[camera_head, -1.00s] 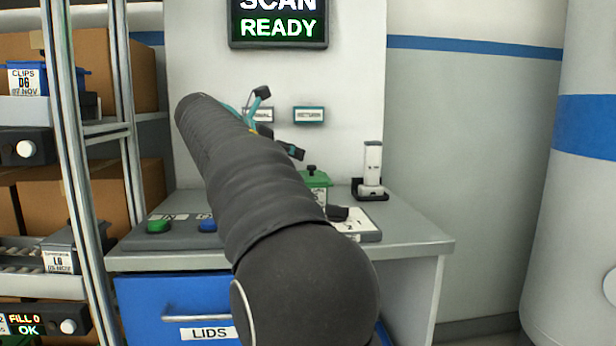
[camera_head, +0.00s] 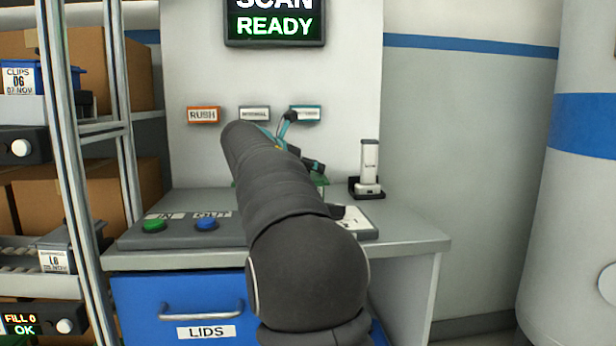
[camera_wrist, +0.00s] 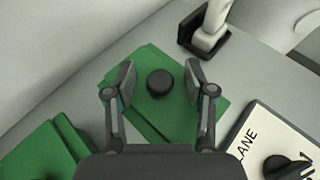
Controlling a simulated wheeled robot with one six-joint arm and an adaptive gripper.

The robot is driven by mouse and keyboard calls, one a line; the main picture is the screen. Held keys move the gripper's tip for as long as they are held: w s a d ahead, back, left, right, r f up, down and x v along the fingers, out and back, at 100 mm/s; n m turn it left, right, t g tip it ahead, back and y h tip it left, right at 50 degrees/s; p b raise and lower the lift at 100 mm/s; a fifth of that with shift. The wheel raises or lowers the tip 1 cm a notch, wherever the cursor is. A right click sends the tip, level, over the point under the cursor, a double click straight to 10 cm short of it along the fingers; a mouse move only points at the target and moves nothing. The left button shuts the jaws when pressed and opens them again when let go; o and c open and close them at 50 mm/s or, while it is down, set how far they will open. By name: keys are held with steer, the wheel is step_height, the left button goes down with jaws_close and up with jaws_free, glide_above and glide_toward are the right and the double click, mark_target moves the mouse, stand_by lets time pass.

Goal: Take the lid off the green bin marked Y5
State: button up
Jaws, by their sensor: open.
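A green bin with a green lid (camera_wrist: 150,115) stands on the bench below my gripper in the wrist view. A round black knob (camera_wrist: 160,83) sits on the lid. My gripper (camera_wrist: 159,73) is open, with one finger on each side of the knob and apart from it in the picture. How far the fingertips are above the lid I cannot tell. In the head view my arm hides most of the bin, and only a bit of green (camera_head: 321,182) shows. No Y5 mark is readable.
Another green lidded shape (camera_wrist: 45,152) is at lower left in the wrist view. A white handheld device in a black stand (camera_head: 368,168) is behind right. A panel with a dial (camera_head: 356,222) lies to the right. Green and blue buttons (camera_head: 180,229) are left, above a blue LIDS drawer (camera_head: 178,305).

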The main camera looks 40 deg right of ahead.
steer(key=c, duration=1)
steer(key=shift+r, duration=0.1)
steer(key=shift+r, duration=0.9)
steer(key=r, duration=0.2)
steer(key=shift+s+d+r, duration=0.1)
steer(key=shift+s+r, duration=0.2)
steer(key=shift+s, duration=0.05)
steer(key=s+r, duration=0.6)
steer(key=s, duration=0.5)
steer(key=shift+d+r, duration=0.2)
steer(key=shift+d, duration=0.2)
